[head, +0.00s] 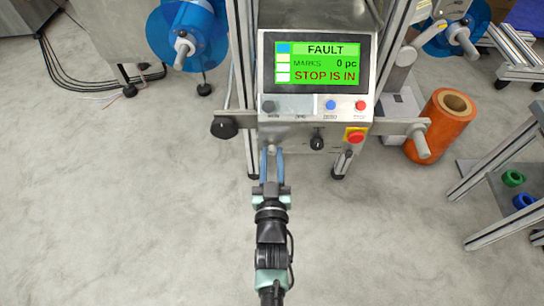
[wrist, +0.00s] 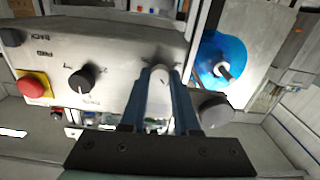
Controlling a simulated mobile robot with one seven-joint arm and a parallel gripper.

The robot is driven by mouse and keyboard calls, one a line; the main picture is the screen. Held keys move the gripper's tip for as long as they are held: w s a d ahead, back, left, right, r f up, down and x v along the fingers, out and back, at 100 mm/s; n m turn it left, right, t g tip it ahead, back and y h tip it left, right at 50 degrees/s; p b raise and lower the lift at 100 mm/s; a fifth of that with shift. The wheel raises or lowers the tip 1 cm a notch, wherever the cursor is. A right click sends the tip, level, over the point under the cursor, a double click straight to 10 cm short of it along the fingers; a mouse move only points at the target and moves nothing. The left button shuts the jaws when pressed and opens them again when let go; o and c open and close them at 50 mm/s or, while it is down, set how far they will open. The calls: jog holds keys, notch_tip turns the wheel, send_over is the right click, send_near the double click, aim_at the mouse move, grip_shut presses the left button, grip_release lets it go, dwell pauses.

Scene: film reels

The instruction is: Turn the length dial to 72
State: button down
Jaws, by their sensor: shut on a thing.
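My gripper (head: 272,152) points at the lower front of the machine panel, left of the middle. In the wrist view its blue fingers (wrist: 158,72) are shut on a pale grey knob (wrist: 158,92) that stands out from the panel. The fingers hide most of this knob and its scale. I can read no number on it and cannot tell from a label that it is the length dial. A black knob (head: 317,142) sits to its right on the panel; it also shows in the wrist view (wrist: 82,80), where the panel appears turned over.
The floor in front is clear.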

jog(key=m+b, duration=0.1)
jog(key=m, duration=0.2)
jog(key=shift+m, duration=0.4)
jog(key=m+b, duration=0.1)
jog(key=m, duration=0.2)
jog(key=shift+f+m, duration=0.15)
jog(key=shift+m, duration=0.15)
jog(key=m+b, duration=0.1)
jog(key=m, duration=0.2)
jog(key=shift+m+b, duration=0.9)
jog(key=shift+m, duration=1.4)
jog(key=c, duration=0.7)
grip_release()
jog(key=shift+o, duration=0.2)
